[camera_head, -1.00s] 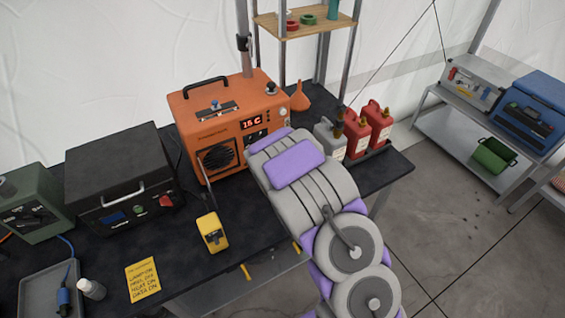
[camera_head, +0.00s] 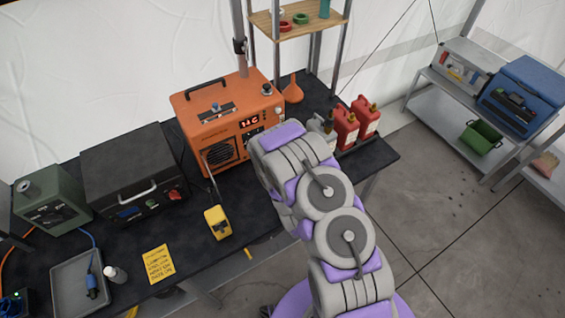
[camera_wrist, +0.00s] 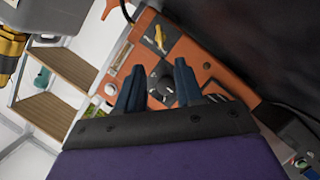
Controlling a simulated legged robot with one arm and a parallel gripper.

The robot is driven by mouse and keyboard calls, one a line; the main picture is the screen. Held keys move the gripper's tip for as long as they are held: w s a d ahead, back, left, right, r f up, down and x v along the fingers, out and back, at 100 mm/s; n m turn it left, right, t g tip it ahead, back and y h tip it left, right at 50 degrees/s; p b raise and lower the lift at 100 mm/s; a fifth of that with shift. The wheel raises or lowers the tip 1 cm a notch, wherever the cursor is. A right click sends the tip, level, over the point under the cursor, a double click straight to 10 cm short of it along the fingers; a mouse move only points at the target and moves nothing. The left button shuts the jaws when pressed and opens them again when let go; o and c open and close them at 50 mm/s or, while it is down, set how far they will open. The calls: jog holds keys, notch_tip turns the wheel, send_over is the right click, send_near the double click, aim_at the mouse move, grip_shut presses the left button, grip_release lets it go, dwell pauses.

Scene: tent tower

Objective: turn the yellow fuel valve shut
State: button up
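The yellow fuel valve (camera_wrist: 158,38) shows in the wrist view as a small yellow lever on a dark panel of the orange heater (camera_wrist: 205,65). A black round knob (camera_wrist: 160,84) shows behind the gap between the fingers. The valve lies beyond the fingertips in the picture, apart from them. I cannot tell how far the fingers are from the panel.
Red fuel cans (camera_head: 346,128) stand right of my arm, near an orange funnel (camera_head: 292,90). A black case (camera_head: 133,170) and a yellow handheld device (camera_head: 217,222) are left on the table. A wooden shelf (camera_wrist: 60,65) stands beside the heater.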

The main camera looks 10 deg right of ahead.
jog(key=shift+p+v, duration=1.2)
jog(key=shift+p, duration=0.25)
